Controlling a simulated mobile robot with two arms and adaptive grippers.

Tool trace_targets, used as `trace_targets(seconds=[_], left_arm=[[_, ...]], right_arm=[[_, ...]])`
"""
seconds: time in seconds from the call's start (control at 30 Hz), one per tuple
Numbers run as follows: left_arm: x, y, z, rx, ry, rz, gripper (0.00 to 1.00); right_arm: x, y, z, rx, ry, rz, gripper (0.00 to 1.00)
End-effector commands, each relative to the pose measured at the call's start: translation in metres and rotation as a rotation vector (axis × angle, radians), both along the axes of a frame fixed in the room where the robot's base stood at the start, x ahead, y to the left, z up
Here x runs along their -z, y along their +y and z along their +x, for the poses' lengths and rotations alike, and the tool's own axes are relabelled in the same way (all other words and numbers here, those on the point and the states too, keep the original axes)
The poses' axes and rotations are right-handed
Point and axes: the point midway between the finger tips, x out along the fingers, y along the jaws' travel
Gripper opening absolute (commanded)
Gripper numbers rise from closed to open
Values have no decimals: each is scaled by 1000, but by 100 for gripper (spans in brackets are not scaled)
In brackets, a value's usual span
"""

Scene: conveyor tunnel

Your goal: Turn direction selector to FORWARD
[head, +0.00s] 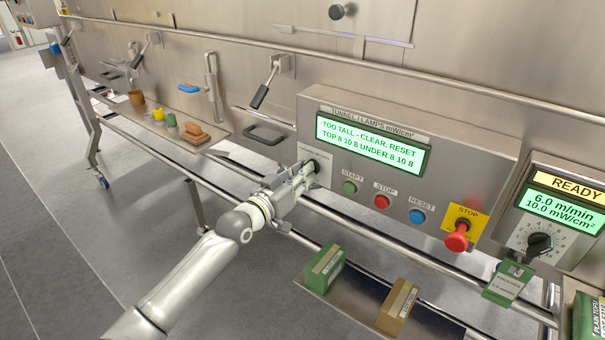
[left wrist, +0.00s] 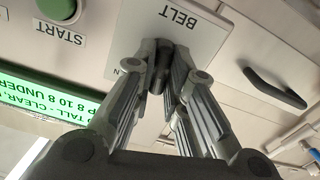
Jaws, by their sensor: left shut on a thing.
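The direction selector (left wrist: 160,78) is a small dark knob on the plate marked BELT (left wrist: 190,38), seen upside down in the left wrist view. My left gripper (left wrist: 161,62) is shut on this knob, its fingers on both sides of it. In the head view the left gripper (head: 308,172) reaches the left end of the control panel (head: 480,160) and hides most of the knob and its labels. I cannot read which way the selector points. My right gripper is not in view.
Right of the selector are the green START (head: 349,187), red STOP (head: 382,201) and blue RESET (head: 417,216) buttons, then a red emergency stop (head: 457,238). The display (head: 370,143) reads TOO TALL - CLEAR, RESET. A handle (head: 264,135) sits to the left.

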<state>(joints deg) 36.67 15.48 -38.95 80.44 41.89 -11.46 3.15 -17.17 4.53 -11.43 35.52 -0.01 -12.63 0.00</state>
Motion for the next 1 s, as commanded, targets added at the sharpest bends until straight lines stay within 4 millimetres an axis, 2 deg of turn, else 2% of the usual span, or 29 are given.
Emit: trace_targets(seconds=[0.4,1.0], left_arm=[[1,0,0,-1,160,-217,0],[1,0,0,-1,204,-277,0]], right_arm=[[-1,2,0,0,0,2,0],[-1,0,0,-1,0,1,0]])
